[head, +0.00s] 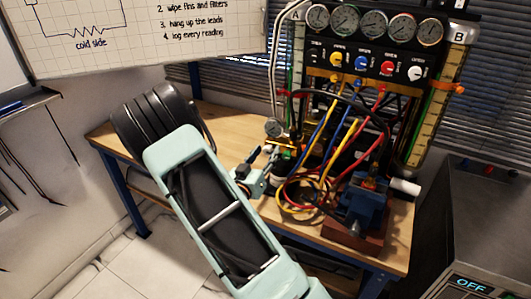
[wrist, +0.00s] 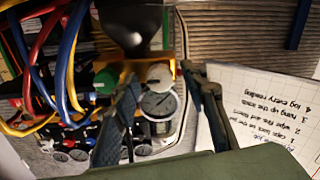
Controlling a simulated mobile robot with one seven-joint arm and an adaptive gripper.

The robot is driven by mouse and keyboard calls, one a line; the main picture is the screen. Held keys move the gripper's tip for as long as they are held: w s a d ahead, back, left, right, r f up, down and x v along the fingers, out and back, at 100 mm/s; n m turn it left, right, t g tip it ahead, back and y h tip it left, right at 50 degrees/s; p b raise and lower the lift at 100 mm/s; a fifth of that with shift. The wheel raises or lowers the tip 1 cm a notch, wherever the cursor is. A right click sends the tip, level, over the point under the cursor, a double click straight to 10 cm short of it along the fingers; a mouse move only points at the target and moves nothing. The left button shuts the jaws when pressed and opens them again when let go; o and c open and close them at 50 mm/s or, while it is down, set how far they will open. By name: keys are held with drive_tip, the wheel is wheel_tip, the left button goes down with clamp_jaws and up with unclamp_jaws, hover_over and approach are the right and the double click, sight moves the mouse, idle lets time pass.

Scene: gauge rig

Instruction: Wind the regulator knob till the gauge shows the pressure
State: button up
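Which knob is the regulator's is not marked. My gripper (wrist: 160,74) is open, its dark fingers on either side of the pale knob and gauge, with gaps visible between them and the knob. The head view shows the small gauge (head: 273,128) at the rig's lower left, with my gripper just below it. The needle's reading is too small to make out.
The rig's upper panel carries several gauges (head: 373,23) and coloured knobs (head: 388,67). Coloured hoses (head: 320,185) loop right of my gripper. A blue vise (head: 364,200) stands on the wooden bench (head: 400,240) at front right. A whiteboard (head: 150,40) hangs at the back left.

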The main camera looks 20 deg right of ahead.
clamp_jaws()
idle(0.3)
drive_tip(key=shift+f+m+b, duration=0.15)
drive_tip(key=shift+m+b, duration=0.15)
drive_tip(key=shift+b, duration=0.3)
drive_tip(key=m+b, duration=0.1)
drive_tip(key=b, duration=0.1)
drive_tip(key=m+b, duration=0.1)
drive_tip(key=b, duration=0.1)
drive_tip(key=shift+f+m, duration=0.2)
drive_tip(key=shift+m, duration=0.1)
drive_tip(key=m+b, duration=0.4)
drive_tip(key=b, duration=0.3)
drive_tip(key=shift+m, duration=0.3)
drive_tip(key=m+b, duration=0.4)
drive_tip(key=b, duration=0.3)
drive_tip(key=m+b, duration=0.3)
drive_tip(key=b, duration=0.2)
drive_tip(key=shift+r+m, duration=0.2)
drive_tip(key=shift+m, duration=0.2)
